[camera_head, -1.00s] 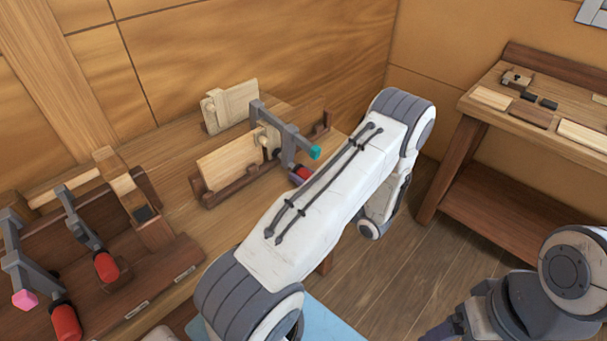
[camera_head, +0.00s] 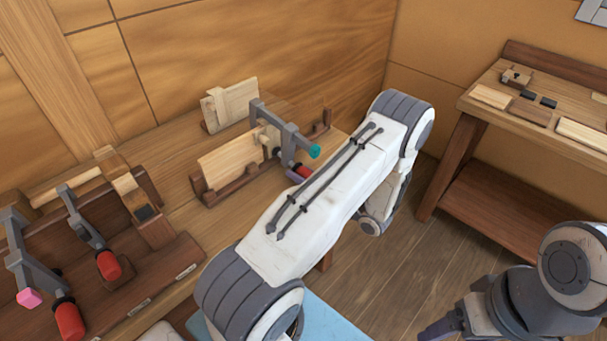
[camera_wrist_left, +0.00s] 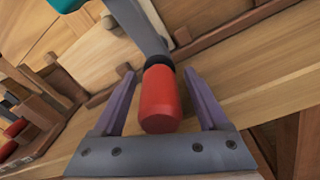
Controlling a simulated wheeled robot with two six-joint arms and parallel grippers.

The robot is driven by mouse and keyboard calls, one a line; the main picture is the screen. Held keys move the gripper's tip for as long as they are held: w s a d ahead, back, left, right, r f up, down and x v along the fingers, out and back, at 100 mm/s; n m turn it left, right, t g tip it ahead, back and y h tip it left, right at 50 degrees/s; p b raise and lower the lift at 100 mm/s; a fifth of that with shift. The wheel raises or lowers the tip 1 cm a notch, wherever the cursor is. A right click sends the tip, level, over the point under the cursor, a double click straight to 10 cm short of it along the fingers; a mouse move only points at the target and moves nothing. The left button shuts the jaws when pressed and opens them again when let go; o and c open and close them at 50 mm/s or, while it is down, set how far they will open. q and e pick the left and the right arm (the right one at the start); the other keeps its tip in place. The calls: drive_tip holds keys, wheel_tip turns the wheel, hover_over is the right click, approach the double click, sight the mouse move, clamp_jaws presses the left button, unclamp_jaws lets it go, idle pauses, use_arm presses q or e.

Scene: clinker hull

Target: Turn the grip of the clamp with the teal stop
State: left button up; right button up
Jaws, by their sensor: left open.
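The grey clamp (camera_head: 289,136) with the teal stop (camera_head: 314,151) sits on a board held upright in a wooden rack on the bench. Its red grip (camera_wrist_left: 160,97) lies between the two purple fingers of my left gripper (camera_wrist_left: 157,78) in the left wrist view. The fingers are open, with gaps on both sides of the grip. The teal stop also shows at the top left there (camera_wrist_left: 65,3). In the head view my left gripper (camera_head: 300,173) is mostly hidden behind my own white arm. My right gripper (camera_head: 440,329) shows only partly at the lower right edge.
Two other clamps with red grips hang on a wooden rack at left; one has a pink stop (camera_head: 29,298). A pale board (camera_head: 231,104) stands behind the teal-stop clamp. A second bench (camera_head: 535,125) with wood blocks stands at right. Open floor (camera_head: 390,275) lies between.

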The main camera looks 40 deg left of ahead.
use_arm(q)
drive_tip(key=shift+d, duration=0.1)
drive_tip(key=d+b, duration=0.2)
drive_tip(key=d, duration=0.8)
drive_tip(key=shift+d, duration=0.15)
drive_tip(key=shift+s+f, duration=0.1)
drive_tip(key=a+n, duration=0.1)
drive_tip(key=a, duration=0.3)
drive_tip(key=a+n+p, duration=0.1)
drive_tip(key=a, duration=0.3)
drive_tip(key=a+n, duration=0.1)
drive_tip(key=a, duration=0.2)
drive_tip(key=shift+a+n+t+p, duration=0.3)
drive_tip(key=shift+a+n+t, duration=0.1)
clamp_jaws()
